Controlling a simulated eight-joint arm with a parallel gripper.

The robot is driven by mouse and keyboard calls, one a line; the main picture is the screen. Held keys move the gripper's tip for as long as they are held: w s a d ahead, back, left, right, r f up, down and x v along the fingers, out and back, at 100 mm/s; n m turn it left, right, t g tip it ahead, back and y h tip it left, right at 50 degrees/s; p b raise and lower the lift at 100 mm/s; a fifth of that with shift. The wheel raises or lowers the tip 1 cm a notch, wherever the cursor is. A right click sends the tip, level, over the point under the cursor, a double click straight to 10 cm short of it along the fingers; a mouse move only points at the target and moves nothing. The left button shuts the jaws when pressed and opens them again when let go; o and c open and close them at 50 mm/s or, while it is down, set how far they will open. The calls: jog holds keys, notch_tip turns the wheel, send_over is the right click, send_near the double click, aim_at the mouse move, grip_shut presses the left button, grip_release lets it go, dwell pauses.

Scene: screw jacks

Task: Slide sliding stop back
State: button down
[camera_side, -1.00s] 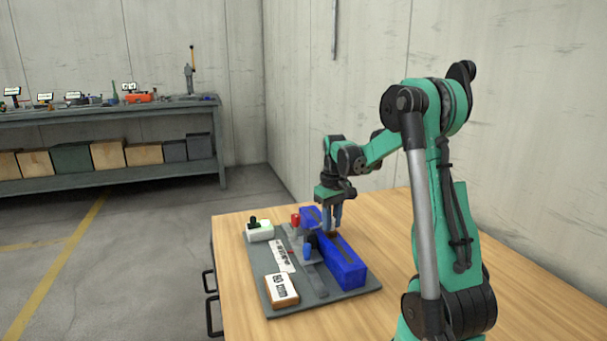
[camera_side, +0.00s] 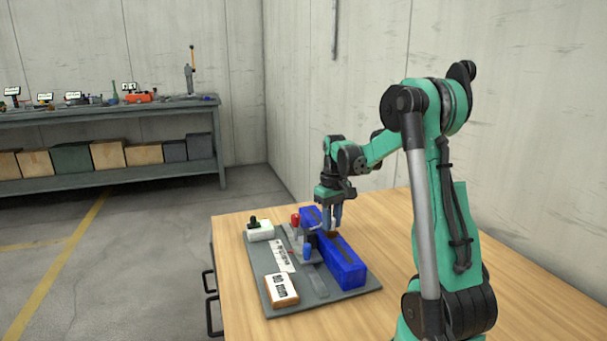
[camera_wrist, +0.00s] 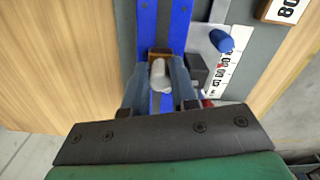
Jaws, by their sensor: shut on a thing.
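A long blue rail (camera_side: 344,265) lies on the grey base plate (camera_side: 352,292). My gripper (camera_side: 332,229) is low over the rail's far half. In the wrist view my gripper (camera_wrist: 159,84) has its two blue-grey fingers on either side of a pale grey rounded knob (camera_wrist: 160,76) and is shut on it. A brown block (camera_wrist: 158,54) sits in the rail's channel beside the knob. The knob may belong to the sliding stop; I cannot tell for sure. A dark block (camera_wrist: 196,73) stands beside the right finger. The fingers partly hide the knob's lower part.
A blue handle (camera_side: 307,251), a red knob (camera_side: 295,220), a white scale strip (camera_side: 281,257) and a number card (camera_side: 281,288) stand left of the rail. A white box (camera_side: 260,231) is at the plate's back left. Bare wooden table (camera_side: 390,315) lies right of the plate.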

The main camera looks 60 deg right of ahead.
aim_at(354, 266)
dwell(0.3)
jog(key=s+a, duration=0.7)
jog(key=shift+s+a, duration=0.35)
jog(key=c, duration=0.7)
grip_release()
notch_tip(354, 266, up, 6)
jog(key=shift+f, duration=0.2)
